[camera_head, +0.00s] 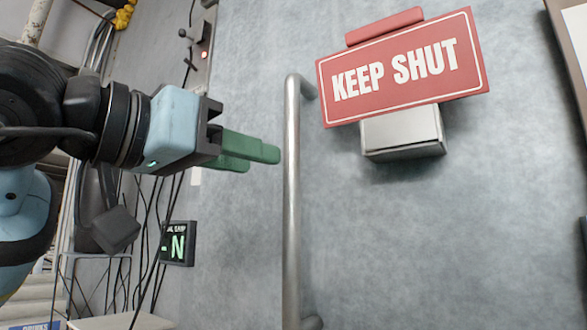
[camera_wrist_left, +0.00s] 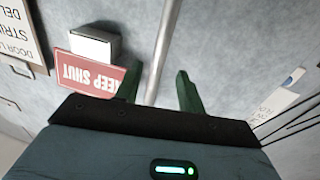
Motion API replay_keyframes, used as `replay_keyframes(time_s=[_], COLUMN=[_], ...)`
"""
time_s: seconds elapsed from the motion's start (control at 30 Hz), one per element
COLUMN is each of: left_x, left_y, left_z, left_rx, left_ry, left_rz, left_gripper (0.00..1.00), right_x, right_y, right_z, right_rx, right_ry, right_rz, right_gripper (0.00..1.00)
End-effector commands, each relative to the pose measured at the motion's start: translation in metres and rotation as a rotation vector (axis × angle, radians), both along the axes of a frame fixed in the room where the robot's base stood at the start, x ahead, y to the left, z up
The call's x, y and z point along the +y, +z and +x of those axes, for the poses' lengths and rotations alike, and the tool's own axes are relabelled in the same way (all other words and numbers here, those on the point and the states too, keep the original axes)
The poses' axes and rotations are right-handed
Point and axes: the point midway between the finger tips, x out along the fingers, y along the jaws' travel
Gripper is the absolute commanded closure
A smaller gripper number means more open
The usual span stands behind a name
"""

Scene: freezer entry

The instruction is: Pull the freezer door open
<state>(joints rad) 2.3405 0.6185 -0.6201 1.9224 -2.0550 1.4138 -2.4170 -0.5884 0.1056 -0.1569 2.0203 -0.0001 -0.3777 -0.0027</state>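The freezer door (camera_head: 390,240) is a large grey panel that looks shut. Its handle (camera_head: 292,190) is a long vertical metal bar, held off the door at top and bottom. My left gripper (camera_head: 261,159), with green fingers, points right at the bar, its tips just left of it. In the left wrist view the gripper (camera_wrist_left: 158,73) is open, and the handle (camera_wrist_left: 163,45) runs in line with the gap between the fingers. The fingers do not look closed on it; I cannot tell whether they touch it. My right gripper is not in view.
A red KEEP SHUT sign (camera_head: 405,68) and a metal box (camera_head: 402,134) sit on the door right of the handle. A small display (camera_head: 177,243) and dark cables are at the left. A framed notice (camera_head: 572,45) is at the far right.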

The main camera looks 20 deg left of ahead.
Motion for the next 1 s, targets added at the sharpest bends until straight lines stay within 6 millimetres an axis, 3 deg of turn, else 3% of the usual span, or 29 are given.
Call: replay_keyframes(time_s=[0.43,0.87,1.0], left_x=[-0.032,-0.037,-0.037], left_y=[0.0,0.0,-0.001], left_z=[0.052,0.062,0.062], left_rx=[0.003,0.001,0.001], left_ry=[-0.003,-0.001,-0.001], left_rz=[-0.001,0.001,0.0], left_gripper=[0.61,0.61,0.78], right_x=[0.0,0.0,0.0], right_y=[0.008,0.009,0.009], right_z=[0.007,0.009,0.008], right_rx=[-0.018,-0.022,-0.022], right_ry=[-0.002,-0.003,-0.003], right_rz=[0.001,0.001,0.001], right_gripper=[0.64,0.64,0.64])
